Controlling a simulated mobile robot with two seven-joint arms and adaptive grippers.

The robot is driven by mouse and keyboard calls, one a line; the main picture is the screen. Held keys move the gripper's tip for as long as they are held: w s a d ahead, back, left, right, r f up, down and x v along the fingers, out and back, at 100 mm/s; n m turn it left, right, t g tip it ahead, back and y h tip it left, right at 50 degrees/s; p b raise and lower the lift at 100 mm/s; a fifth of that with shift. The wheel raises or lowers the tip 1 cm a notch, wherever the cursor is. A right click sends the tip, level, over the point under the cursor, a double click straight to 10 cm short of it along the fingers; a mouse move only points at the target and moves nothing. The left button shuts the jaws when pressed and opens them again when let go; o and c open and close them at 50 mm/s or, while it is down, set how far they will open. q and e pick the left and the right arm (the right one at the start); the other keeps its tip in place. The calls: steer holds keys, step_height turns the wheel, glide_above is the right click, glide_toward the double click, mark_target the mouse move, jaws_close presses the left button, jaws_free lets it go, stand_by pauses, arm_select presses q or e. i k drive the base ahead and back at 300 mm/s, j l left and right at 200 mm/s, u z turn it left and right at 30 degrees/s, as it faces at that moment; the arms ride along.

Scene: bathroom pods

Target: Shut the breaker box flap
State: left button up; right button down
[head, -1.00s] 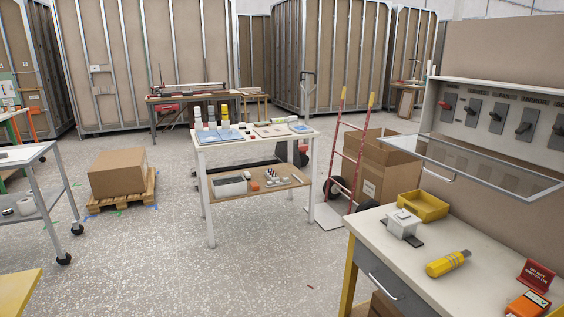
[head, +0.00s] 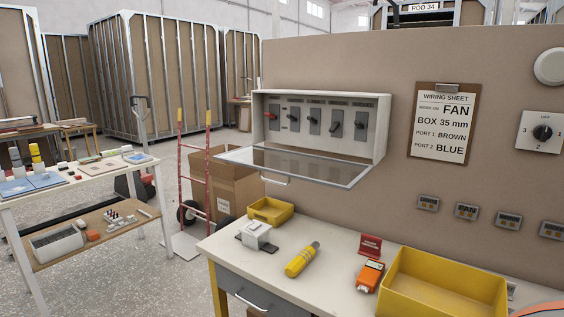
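The breaker box (head: 322,120) is a pale grey case on the beige wall above the workbench, holding a row of several switches. The leftmost switch has a red handle (head: 271,116); the others have dark handles. Its clear flap (head: 290,165) with a light frame is open. It is hinged along the lower edge and sticks out nearly level over the bench. A small handle (head: 275,181) shows at the flap's front edge. Neither of my grippers is in view.
The workbench (head: 335,262) below holds a yellow bin (head: 270,211), a grey-white box (head: 257,234), a yellow cylinder (head: 302,260), a red sign (head: 370,246), an orange device (head: 368,276) and a large yellow tray (head: 440,290). A cardboard box (head: 228,185) and red hand truck (head: 193,175) stand left.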

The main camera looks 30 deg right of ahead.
mark_target(369, 168)
steer(key=i+z, duration=0.1)
steer(key=i, duration=0.5)
steer(key=i+j+z, duration=0.1)
steer(key=i, duration=0.5)
